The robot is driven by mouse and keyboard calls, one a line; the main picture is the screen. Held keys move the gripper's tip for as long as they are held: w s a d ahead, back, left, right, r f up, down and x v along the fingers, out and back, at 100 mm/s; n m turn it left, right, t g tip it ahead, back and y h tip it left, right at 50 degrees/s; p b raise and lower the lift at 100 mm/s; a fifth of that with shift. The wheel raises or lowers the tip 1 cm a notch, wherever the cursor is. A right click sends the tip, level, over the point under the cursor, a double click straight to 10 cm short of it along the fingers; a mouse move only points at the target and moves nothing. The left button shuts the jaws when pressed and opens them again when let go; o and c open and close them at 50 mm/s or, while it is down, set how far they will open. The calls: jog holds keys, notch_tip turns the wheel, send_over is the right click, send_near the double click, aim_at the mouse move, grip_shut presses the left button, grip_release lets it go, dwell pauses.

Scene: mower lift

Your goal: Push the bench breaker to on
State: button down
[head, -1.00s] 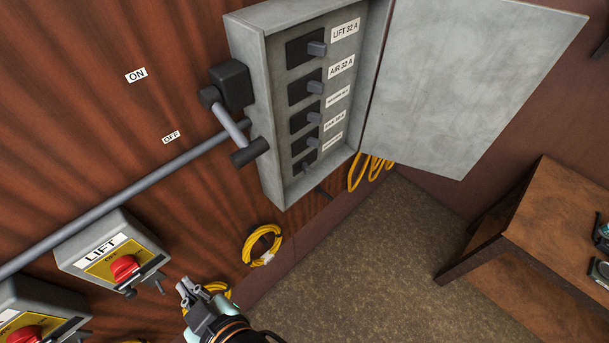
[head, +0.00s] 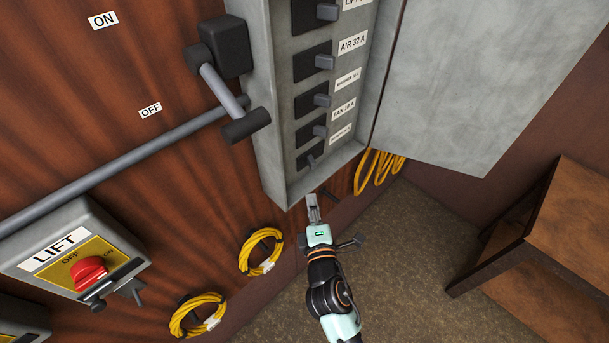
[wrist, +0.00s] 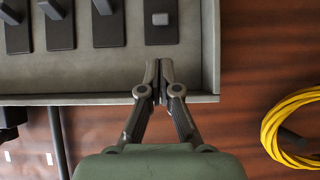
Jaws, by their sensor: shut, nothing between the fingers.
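A column of breakers sits in the open grey box. The lowest breaker (head: 310,159) has a label too small to read, so I cannot confirm it is the bench one. Its lever sits differently from the levers above it. In the wrist view the end breaker (wrist: 161,19) shows a short, stubby lever, while its neighbours' levers slant. My gripper (head: 312,203) is shut and empty, just below the box's bottom edge in the head view. In the wrist view my gripper (wrist: 159,70) overlaps the box rim, with its tips close below the end breaker; contact is not visible.
A dark handle (head: 222,90) stands out left of the box. Yellow coils (head: 262,250) hang below. A lift control (head: 75,255) is at lower left, a wooden bench (head: 570,220) at right.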

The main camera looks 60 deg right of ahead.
aim_at(311, 162)
jog(key=x, duration=1)
jog(key=shift+p, duration=0.35)
